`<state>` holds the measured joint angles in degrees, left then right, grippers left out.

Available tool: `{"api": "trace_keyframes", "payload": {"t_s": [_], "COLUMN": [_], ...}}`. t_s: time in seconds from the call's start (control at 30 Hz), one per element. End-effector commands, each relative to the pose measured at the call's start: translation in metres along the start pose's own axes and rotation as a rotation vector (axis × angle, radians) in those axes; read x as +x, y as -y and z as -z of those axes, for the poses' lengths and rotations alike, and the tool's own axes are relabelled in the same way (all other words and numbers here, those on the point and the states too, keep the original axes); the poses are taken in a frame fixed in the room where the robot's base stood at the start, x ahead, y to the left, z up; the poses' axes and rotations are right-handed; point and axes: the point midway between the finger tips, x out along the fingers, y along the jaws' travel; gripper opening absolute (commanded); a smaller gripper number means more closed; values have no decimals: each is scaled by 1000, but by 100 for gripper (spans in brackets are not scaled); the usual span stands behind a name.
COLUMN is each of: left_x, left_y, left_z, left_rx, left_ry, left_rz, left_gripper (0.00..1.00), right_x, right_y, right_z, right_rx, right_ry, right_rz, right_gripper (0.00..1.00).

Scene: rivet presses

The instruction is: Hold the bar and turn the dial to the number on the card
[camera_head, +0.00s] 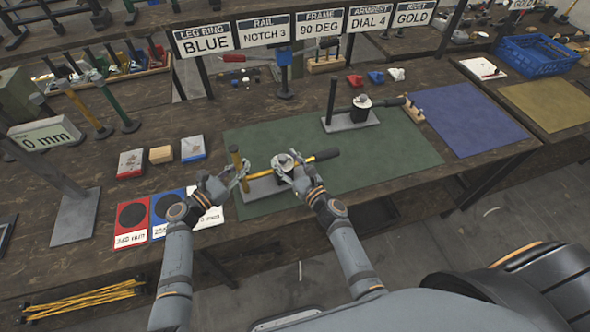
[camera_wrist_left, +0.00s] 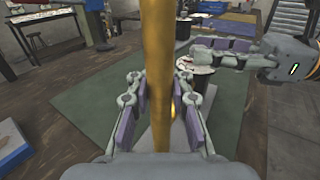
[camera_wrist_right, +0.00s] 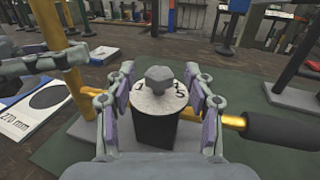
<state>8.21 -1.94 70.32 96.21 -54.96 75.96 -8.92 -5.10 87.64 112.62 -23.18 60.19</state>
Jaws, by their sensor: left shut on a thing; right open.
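A yellow upright bar (camera_head: 238,165) stands on a grey base plate (camera_head: 262,189) on the green mat. My left gripper (camera_head: 240,172) is shut on this bar, which runs between the pads in the left wrist view (camera_wrist_left: 157,100). A white dial (camera_head: 286,161) with a grey knob sits on a dark block beside the bar. My right gripper (camera_wrist_right: 160,100) is open, its fingers on either side of the dial (camera_wrist_right: 158,95). Digits 1 and 5 show on the dial's face; others are hidden. The card (camera_head: 373,18) reads "ARMREST DIAL 4".
A yellow rod with a black grip (camera_head: 325,155) sticks out right of the dial. A second press (camera_head: 361,103) stands further back on the green mat (camera_head: 400,150). Red and blue cards (camera_head: 131,216) lie left of the mat. The mat's right part is clear.

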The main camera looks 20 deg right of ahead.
Motion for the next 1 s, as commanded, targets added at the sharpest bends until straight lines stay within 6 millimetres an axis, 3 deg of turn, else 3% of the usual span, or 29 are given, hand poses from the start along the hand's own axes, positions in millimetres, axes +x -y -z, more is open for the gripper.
{"api": "trace_keyframes", "payload": {"t_s": [0.2, 0.4, 0.53, 0.83, 1.0], "left_x": [0, 0, 0, 0, 0], "left_y": [0, 0, 0, 0, 0], "left_z": [0, 0, 0, 0, 0], "left_rx": [-1, -1, -1, 0, 0], "left_ry": [1, 1, 1, 1, 1], "left_rz": [-1, 0, 0, 0, 0], "left_gripper": [0, 0, 0, 0, 0], "right_x": [-56, -91, -100, -100, -87], "right_y": [0, 0, -1, 0, 9], "right_z": [2, 1, 0, 0, 2], "right_rx": [-1, -2, 0, -1, -14], "right_ry": [-4, -3, -1, 1, 32], "right_rz": [-1, -1, 0, -4, -185], "right_gripper": [54, 54, 54, 54, 54]}}
